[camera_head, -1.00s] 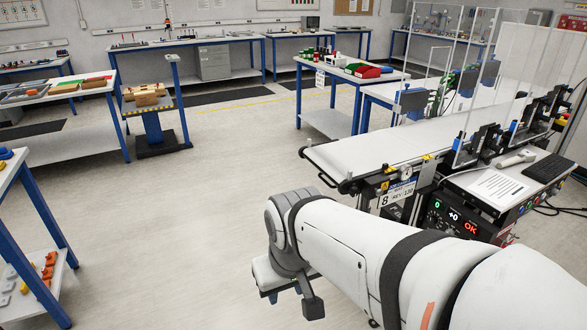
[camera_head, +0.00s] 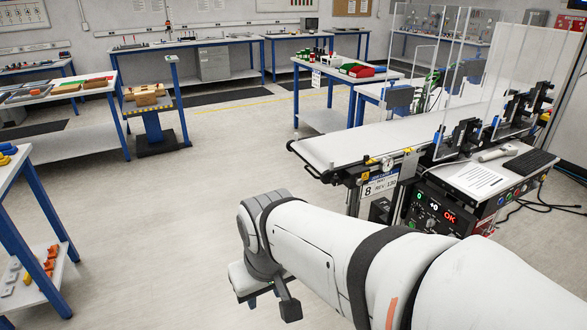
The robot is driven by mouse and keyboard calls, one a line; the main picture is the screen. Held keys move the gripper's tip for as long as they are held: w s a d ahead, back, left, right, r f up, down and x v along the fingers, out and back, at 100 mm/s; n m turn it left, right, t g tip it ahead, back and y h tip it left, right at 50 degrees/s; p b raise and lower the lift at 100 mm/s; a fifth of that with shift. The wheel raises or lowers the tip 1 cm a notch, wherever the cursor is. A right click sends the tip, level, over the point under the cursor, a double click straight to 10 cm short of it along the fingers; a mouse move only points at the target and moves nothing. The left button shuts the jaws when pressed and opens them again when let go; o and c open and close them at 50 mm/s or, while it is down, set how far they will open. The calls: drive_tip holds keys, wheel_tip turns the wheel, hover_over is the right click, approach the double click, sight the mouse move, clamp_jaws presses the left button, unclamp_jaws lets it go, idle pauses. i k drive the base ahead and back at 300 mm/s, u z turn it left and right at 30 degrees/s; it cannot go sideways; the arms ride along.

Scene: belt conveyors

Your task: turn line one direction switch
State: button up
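A belt conveyor (camera_head: 360,143) with a white belt stands at the right. A plate on its near end carries the figure 8. Its control box has a dark display panel (camera_head: 433,213) with a green 0, a +0 and a red OK. Several buttons (camera_head: 508,196) sit on the box's side, too small to tell a direction switch among them. My arm reaches across the lower right, in front of the conveyor's near end. My gripper (camera_head: 268,298) is at the arm's far end, low over the floor and apart from the conveyor.
A paper sheet (camera_head: 479,179) and a black keyboard (camera_head: 530,163) lie on the control box. Clear upright panels stand along the belt. A table with green and red bins (camera_head: 357,70) stands behind. The floor (camera_head: 150,230) at left centre is open.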

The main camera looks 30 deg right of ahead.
sight(430, 223)
drive_tip(key=k, duration=1.1)
drive_tip(key=z, duration=1.05)
drive_tip(key=i, duration=1)
drive_tip(key=z, duration=0.2)
drive_tip(key=k, duration=0.55)
drive_tip(key=z, duration=0.2)
drive_tip(key=i, duration=0.5)
drive_tip(key=z, duration=0.1)
